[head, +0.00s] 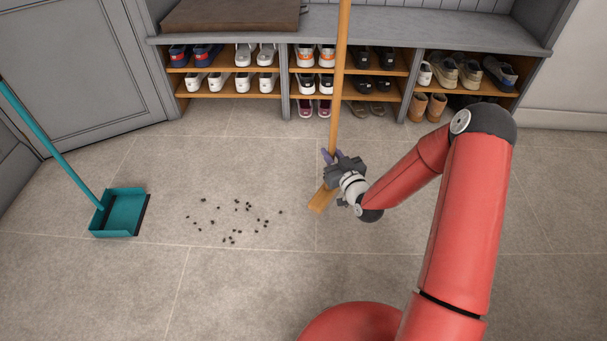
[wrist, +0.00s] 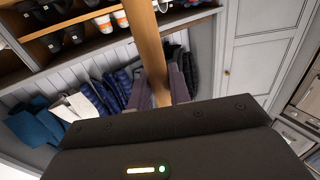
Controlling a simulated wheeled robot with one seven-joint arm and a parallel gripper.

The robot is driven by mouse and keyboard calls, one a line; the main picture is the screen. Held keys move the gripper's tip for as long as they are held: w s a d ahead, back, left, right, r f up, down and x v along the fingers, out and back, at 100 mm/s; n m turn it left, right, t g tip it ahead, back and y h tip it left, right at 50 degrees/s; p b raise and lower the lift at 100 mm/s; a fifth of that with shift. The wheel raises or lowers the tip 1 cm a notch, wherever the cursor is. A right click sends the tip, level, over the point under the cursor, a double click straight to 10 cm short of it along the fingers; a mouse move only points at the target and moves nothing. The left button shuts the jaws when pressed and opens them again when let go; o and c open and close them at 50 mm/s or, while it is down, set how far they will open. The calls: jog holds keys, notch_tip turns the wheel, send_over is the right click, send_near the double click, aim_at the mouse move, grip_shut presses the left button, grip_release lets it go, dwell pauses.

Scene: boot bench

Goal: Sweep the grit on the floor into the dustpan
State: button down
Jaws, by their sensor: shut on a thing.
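Dark grit (head: 236,220) lies scattered in small bits on the tiled floor, left of the broom. The teal dustpan (head: 122,212) sits on the floor at the left with its long handle leaning up to the left; its dark-edged side faces the grit. The wooden broom (head: 342,80) stands nearly upright right of the grit, its head (head: 323,198) low at the floor. My gripper (head: 331,156) is shut on the broom's handle just above the head. In the wrist view the handle (wrist: 146,45) rises between the fingers. Whether the broom head touches the floor is unclear.
A boot bench (head: 283,82) with several pairs of shoes stands along the back wall. A brown cushion (head: 230,15) lies on its top. A grey cabinet door (head: 85,60) is at the left. The floor between grit and dustpan is clear.

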jog(key=w+a+f+n+g+y+b, duration=0.2)
jog(key=a+f+n+g+y+b, duration=0.3)
jog(key=a, duration=0.6)
notch_tip(320, 180, down, 4)
jog(key=shift+a+r+n+g+y, duration=0.15)
jog(key=shift+n+g+y, duration=0.5)
jog(key=shift+y, duration=0.35)
jog(key=shift+w, duration=0.1)
